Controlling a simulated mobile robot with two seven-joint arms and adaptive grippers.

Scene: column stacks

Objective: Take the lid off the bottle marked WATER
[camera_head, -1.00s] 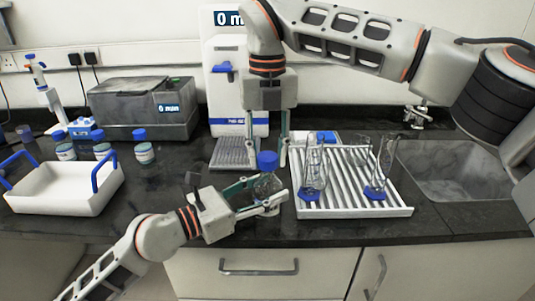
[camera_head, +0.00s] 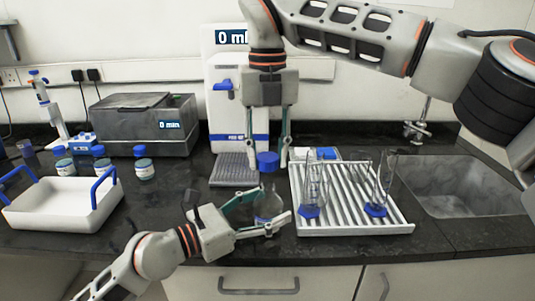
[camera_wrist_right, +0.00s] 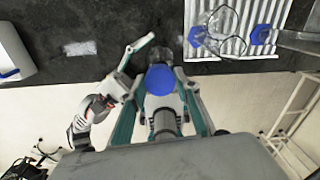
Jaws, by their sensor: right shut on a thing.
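The glass bottle (camera_head: 268,207) is upright at the front middle of the bench. My left gripper (camera_head: 272,208) is around its body and appears closed on it. The blue lid (camera_head: 268,161) is above the bottle; clear space or bare glass neck shows between the lid and the body. My right gripper (camera_head: 281,163) points down from above and is shut on the lid. In the right wrist view the lid (camera_wrist_right: 159,80) lies between the right fingers, with the bottle (camera_wrist_right: 160,57) partly hidden behind it. I cannot read any marking on the bottle.
A white ribbed rack (camera_head: 345,227) with glassware upside down on blue bases stands at right, beside the sink (camera_head: 455,185). A white tray (camera_head: 60,222) with blue handles and several blue-capped bottles (camera_head: 145,170) are at left. A white dispenser (camera_head: 228,120) stands behind.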

